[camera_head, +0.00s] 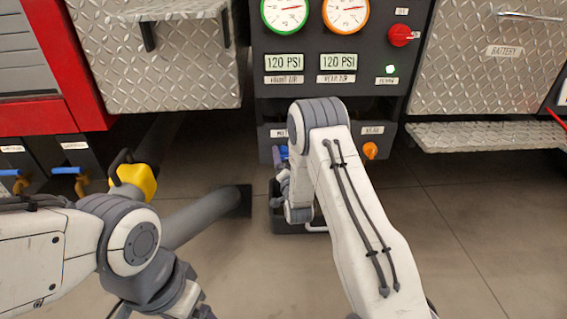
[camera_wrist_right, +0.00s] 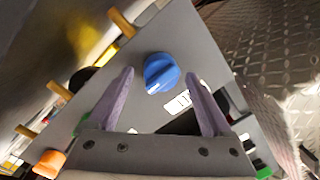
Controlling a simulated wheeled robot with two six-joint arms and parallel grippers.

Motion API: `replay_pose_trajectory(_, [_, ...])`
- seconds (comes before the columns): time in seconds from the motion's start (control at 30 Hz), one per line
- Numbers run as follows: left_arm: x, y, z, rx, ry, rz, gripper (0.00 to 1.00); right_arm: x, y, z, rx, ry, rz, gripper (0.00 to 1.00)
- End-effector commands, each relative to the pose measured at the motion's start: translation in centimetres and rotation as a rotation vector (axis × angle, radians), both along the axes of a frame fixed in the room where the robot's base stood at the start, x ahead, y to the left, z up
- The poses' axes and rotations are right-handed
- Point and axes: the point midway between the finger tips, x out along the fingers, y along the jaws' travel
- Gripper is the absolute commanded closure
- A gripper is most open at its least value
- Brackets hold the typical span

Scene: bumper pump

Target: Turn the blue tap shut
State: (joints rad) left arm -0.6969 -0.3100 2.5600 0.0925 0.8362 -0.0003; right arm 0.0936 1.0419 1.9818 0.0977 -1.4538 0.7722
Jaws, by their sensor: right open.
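The blue tap (camera_wrist_right: 161,73) is a round ribbed knob with a pale mark on its lower-left side, on a grey panel (camera_wrist_right: 205,50) in the right wrist view. My right gripper (camera_wrist_right: 160,76) is open, its two purple-grey fingers on either side of the tap in that picture; I cannot tell whether they touch it. In the head view my right arm covers most of the tap's area, and the right gripper (camera_head: 280,185) is partly hidden beside the panel's lower part. My left wrist (camera_head: 185,298) is at the bottom edge, its fingers not clearly shown.
An orange knob (camera_head: 370,150) sits right of my right arm on the panel. The floor at right is clear.

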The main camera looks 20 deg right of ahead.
Motion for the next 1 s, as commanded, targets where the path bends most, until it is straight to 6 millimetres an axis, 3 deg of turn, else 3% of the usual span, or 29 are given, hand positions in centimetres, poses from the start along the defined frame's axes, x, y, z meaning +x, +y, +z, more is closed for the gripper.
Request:
replay_pose_trajectory(0.33, [0.0, 0.0, -0.2, 0.0, 0.0, 0.0, 0.16, 0.5, -0.1, 0.1, 0.0, 0.001, 0.0, 0.16])
replay_pose_trajectory(0.5, [0.0, 0.0, -0.2, 0.0, 0.0, 0.0, 0.16, 0.5, -0.1, 0.1, 0.0, 0.001, 0.0, 0.81])
replay_pose_trajectory(0.57, [0.0, 0.0, -0.2, 0.0, 0.0, 0.0, 0.16, 0.5, -0.1, 0.1, 0.0, 0.001, 0.001, 1.0])
replay_pose_trajectory(1.0, [0.0, 0.0, 0.9, 0.0, 0.0, 0.0, 0.16, 0.5, 0.1, 0.4, -0.097, 0.029, 0.004, 1.0])
